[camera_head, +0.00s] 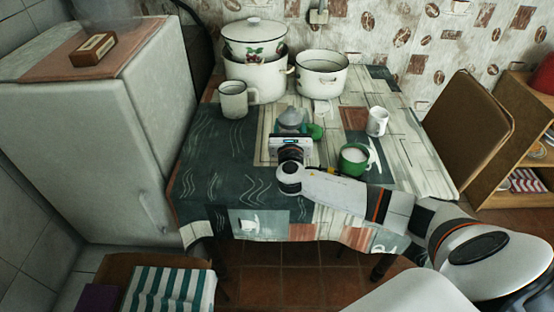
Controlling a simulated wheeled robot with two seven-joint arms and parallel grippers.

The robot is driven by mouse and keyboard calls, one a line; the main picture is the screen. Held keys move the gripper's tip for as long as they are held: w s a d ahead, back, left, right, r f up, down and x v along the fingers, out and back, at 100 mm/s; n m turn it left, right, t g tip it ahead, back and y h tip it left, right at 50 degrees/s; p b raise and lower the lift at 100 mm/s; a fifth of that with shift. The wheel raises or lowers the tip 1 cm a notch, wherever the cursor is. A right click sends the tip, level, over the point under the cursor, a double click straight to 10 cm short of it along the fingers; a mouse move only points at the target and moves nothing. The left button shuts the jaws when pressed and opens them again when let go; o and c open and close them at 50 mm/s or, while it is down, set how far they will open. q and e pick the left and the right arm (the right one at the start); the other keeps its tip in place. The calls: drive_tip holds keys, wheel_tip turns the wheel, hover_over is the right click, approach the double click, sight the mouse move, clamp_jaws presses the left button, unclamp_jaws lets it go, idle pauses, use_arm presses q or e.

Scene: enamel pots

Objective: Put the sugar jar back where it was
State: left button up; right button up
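A grey jar-like object (291,117), probably the sugar jar, shows on the table (220,165) just beyond my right gripper (291,134). Its lower part is hidden behind the gripper. My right arm reaches in from the right, and the gripper points away from me at the jar. The fingers are hidden by the hand, so I cannot tell whether they are apart or closed on the jar. A small green object (315,131) is close to the right of the jar. My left gripper is out of view.
A green mug (354,160) with white inside stands near my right forearm. A white mug (378,121) is farther right. A pale mug (234,100) and enamel pots (256,68), (321,74) stand at the back. The table's left front is clear. A chair (470,130) stands at the right.

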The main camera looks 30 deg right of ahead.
wheel_tip(320, 180, down, 4)
drive_tip(key=shift+d+r, duration=0.1)
drive_tip(key=shift+f+b, duration=0.4)
drive_tip(key=shift+f, duration=1.5)
drive_tip(key=o, duration=1.3)
drive_tip(key=shift+f, duration=0.15)
drive_tip(key=shift+c, duration=0.2)
drive_tip(key=shift+s+a, duration=0.2)
drive_tip(key=shift+s, duration=0.05)
drive_tip(key=v, duration=1.1)
drive_tip(key=shift+s+a, duration=0.2)
drive_tip(key=shift+s, duration=0.05)
